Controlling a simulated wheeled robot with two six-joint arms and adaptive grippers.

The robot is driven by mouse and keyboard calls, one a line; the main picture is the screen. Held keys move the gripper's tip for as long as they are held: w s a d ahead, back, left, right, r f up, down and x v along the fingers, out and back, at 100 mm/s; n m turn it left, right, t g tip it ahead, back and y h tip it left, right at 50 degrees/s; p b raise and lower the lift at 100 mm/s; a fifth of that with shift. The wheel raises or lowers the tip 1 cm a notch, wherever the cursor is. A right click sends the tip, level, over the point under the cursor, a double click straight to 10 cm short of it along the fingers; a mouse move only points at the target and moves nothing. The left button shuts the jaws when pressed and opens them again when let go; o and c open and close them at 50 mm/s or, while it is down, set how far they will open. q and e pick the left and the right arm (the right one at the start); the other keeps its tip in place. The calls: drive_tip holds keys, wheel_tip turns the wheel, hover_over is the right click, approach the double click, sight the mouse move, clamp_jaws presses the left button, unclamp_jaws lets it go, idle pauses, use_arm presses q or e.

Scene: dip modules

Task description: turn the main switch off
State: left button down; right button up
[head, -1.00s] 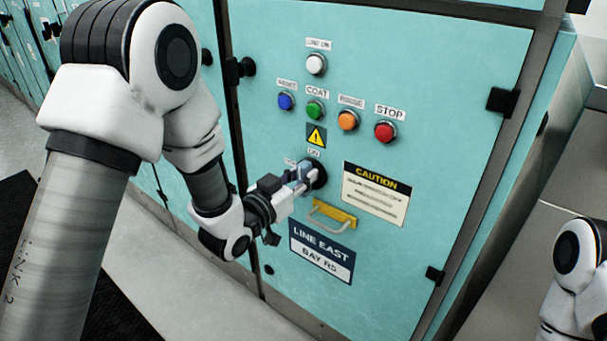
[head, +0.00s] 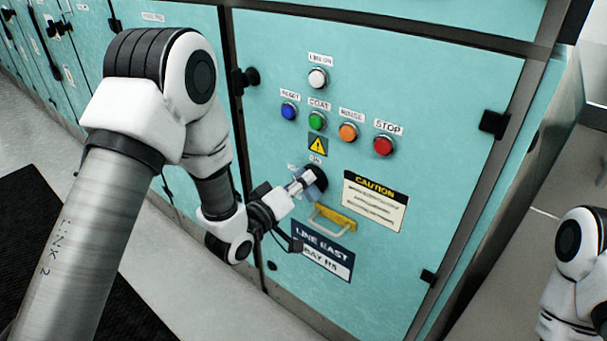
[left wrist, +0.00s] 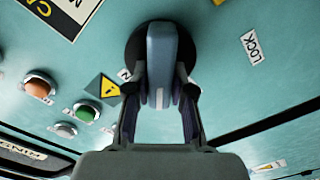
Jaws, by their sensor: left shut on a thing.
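The main switch is a blue-grey handle on a dark round base (head: 319,180), under the ON label (head: 316,160) on the teal cabinet door. In the left wrist view the handle (left wrist: 162,50) stands out between my two fingers. My left gripper (head: 303,184) is shut on the handle and partly hides it in the head view. My right gripper is out of view; only part of that arm shows at the lower right.
Above the switch are a STOP red button (head: 383,145), orange (head: 348,132), green (head: 317,120) and blue (head: 289,111) buttons, and a white lamp (head: 317,78). A yellow-based pull handle (head: 335,216) sits close below the gripper. Caution plate (head: 374,200) is to the right.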

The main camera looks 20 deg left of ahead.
use_arm(q)
drive_tip(key=n+p, duration=0.2)
drive_tip(key=n, duration=0.2)
drive_tip(key=shift+a+f+n, duration=0.1)
drive_tip(key=shift+n, duration=0.2)
drive_tip(key=shift+f+n+p, duration=0.15)
drive_tip(key=shift+n+p, duration=0.3)
drive_tip(key=shift+n, duration=0.55)
drive_tip(key=shift+f+n+p, duration=0.15)
drive_tip(key=shift+n+p, duration=0.3)
drive_tip(key=shift+n, duration=0.55)
drive_tip(key=c, duration=1)
unclamp_jaws()
drive_tip(key=shift+w, duration=0.1)
drive_tip(key=v, duration=1.2)
